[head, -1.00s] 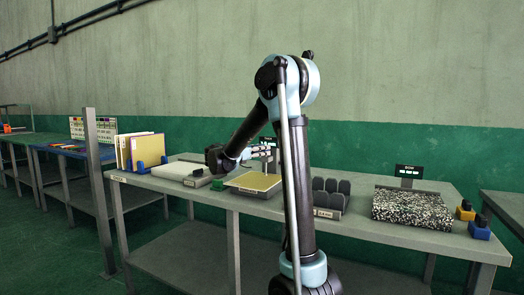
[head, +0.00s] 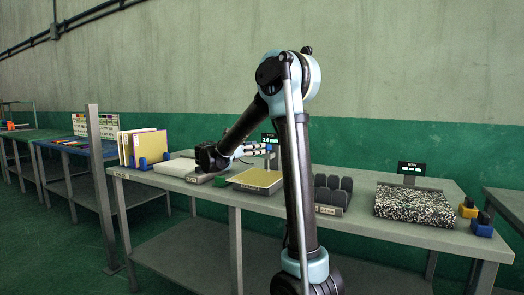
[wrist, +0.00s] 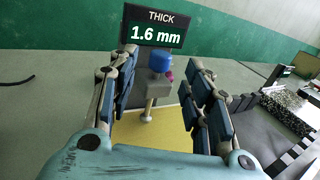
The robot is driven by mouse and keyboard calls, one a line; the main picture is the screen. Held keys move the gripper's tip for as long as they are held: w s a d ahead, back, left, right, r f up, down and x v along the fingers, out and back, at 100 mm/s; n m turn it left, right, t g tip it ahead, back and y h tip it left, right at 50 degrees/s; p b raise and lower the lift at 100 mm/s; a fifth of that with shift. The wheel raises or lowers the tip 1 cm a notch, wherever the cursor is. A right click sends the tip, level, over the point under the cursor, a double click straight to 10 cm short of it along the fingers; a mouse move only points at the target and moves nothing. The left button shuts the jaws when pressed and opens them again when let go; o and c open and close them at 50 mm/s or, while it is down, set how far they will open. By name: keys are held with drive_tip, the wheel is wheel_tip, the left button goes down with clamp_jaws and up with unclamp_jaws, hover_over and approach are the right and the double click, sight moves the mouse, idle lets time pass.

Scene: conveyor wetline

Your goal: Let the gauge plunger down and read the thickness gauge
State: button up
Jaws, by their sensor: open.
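The thickness gauge's dark display (wrist: 154,27) reads "THICK 1.6 mm" in the wrist view; in the head view the display (head: 270,138) is small. Below it the blue plunger knob (wrist: 160,60) tops a grey gauge post, with a small magenta part at its side. The gauge's foot stands at a yellow sheet (wrist: 170,133), also seen in the head view (head: 257,178). My gripper (wrist: 163,72) is open, its fingers on either side of the knob with gaps showing. In the head view my gripper (head: 252,149) reaches in beside the gauge. The plunger's tip contact is not clear.
A grey rack of dark pads (head: 333,190) stands right of my arm. A speckled slab (head: 413,205) with a display lies farther right, near blue and yellow blocks (head: 481,226). Upright folders (head: 148,148) and a pale pad (head: 174,168) are left.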

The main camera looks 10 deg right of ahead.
drive_tip(key=v, duration=0.7)
drive_tip(key=shift+f, duration=0.1)
